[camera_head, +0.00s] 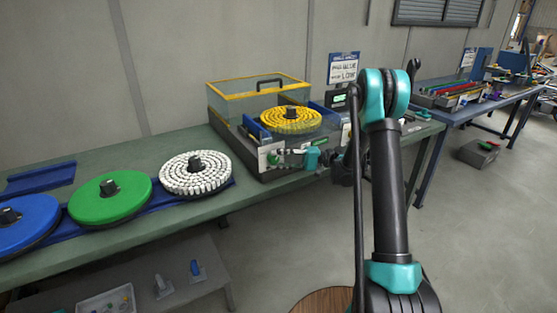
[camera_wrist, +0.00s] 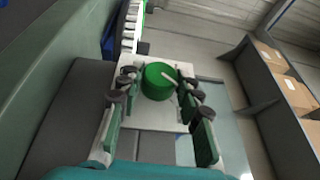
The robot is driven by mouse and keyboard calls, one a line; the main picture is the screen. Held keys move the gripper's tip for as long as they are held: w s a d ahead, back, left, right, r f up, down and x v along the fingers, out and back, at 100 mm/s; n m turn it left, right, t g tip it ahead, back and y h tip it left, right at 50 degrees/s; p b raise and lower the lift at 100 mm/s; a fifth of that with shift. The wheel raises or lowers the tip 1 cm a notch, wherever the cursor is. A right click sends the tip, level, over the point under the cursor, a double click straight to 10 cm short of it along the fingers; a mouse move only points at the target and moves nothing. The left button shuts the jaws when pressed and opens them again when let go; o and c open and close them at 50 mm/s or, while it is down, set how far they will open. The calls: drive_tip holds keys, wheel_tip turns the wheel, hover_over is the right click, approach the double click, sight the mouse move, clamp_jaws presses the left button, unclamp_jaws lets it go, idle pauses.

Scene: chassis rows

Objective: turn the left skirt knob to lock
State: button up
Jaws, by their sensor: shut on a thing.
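A green round knob (camera_wrist: 158,81) with a white pointer mark sits on a white panel (camera_wrist: 175,58) in the wrist view. My gripper (camera_wrist: 160,84) is shut on this knob, with one finger on each side of it. In the head view my gripper (camera_head: 286,158) is at the front skirt of a grey machine (camera_head: 239,142), by the left white label plate (camera_head: 266,162). The knob is mostly hidden there by the fingers. The pointer lies slanted in the wrist view; I cannot read any lock marking.
The machine has a clear yellow-edged cover (camera_head: 231,97) and a yellow disc (camera_head: 291,121). White (camera_head: 195,176), green (camera_head: 98,204) and blue (camera_head: 30,222) discs stand left on the green bench (camera_head: 160,230).

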drive_tip(key=shift+f+m+y, duration=0.1)
drive_tip(key=shift+m+y, duration=0.2)
drive_tip(key=shift+y, duration=0.3)
drive_tip(key=o, duration=1.2)
drive_tip(key=shift+c, duration=0.2)
drive_tip(key=v, duration=1.2)
